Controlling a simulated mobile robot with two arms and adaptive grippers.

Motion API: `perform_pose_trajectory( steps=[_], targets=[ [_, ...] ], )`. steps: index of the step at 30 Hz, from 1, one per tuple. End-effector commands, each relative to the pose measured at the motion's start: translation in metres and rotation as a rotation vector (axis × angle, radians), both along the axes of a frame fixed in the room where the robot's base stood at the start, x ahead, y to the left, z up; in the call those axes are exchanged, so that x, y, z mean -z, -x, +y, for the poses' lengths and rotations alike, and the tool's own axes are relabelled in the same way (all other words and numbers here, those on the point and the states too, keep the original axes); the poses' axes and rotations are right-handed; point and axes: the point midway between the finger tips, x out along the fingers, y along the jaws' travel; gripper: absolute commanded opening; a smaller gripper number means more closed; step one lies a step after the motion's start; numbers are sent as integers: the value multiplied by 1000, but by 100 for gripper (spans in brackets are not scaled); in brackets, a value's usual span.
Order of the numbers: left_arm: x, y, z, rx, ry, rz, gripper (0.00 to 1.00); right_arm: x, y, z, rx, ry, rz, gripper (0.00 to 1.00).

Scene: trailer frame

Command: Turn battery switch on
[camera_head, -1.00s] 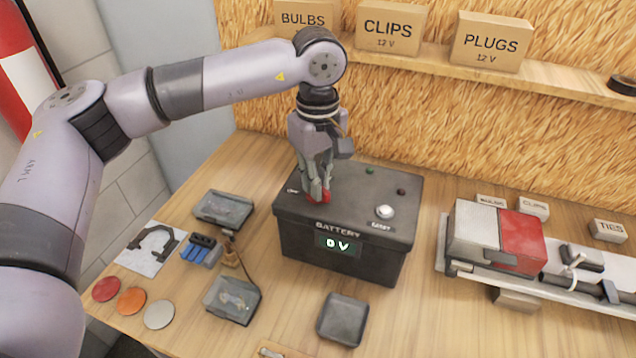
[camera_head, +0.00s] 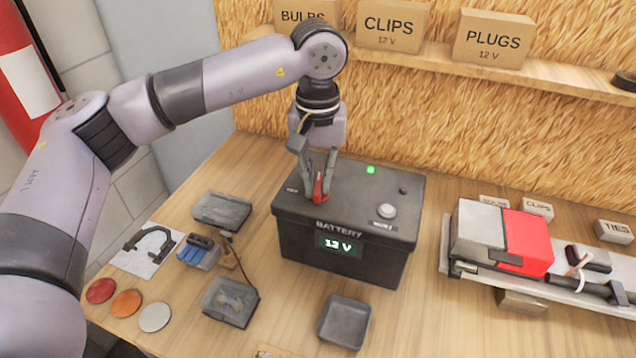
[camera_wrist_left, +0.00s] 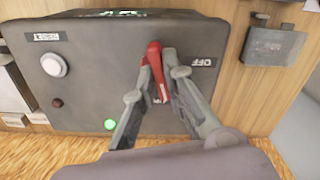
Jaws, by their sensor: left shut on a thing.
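The black battery box (camera_head: 345,252) stands on the wooden table, its display (camera_head: 339,244) lit with "12 V". A small green lamp (camera_head: 370,170) glows on its top and also shows in the left wrist view (camera_wrist_left: 110,124). My left gripper (camera_head: 319,196) reaches down from above and is shut on the red switch lever (camera_head: 320,184). In the left wrist view the red lever (camera_wrist_left: 154,68) stands between the two fingers, beside an "OFF" label (camera_wrist_left: 203,62). A white round button (camera_head: 387,211) sits on the box's right side. My right gripper is not in view.
Small dark trays (camera_head: 222,210) and coloured discs (camera_head: 127,303) lie left of the box. An empty tray (camera_head: 343,320) is in front. A trailer light assembly (camera_head: 527,242) lies to the right. A shelf with boxes (camera_head: 390,26) runs behind.

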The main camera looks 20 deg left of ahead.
Motion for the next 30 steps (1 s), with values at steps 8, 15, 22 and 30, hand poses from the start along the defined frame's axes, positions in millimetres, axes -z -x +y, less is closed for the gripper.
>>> perform_pose_trajectory(
  steps=[8,15,22,30],
  targets=[
    [0,0,0,48,0,-2,0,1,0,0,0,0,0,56],
    [1,-1,0,182,1,-2,0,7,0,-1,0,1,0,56],
    [0,-1,0,308,0,-2,0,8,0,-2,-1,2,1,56],
    [0,0,0,306,0,-1,20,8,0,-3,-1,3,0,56]
  ],
)
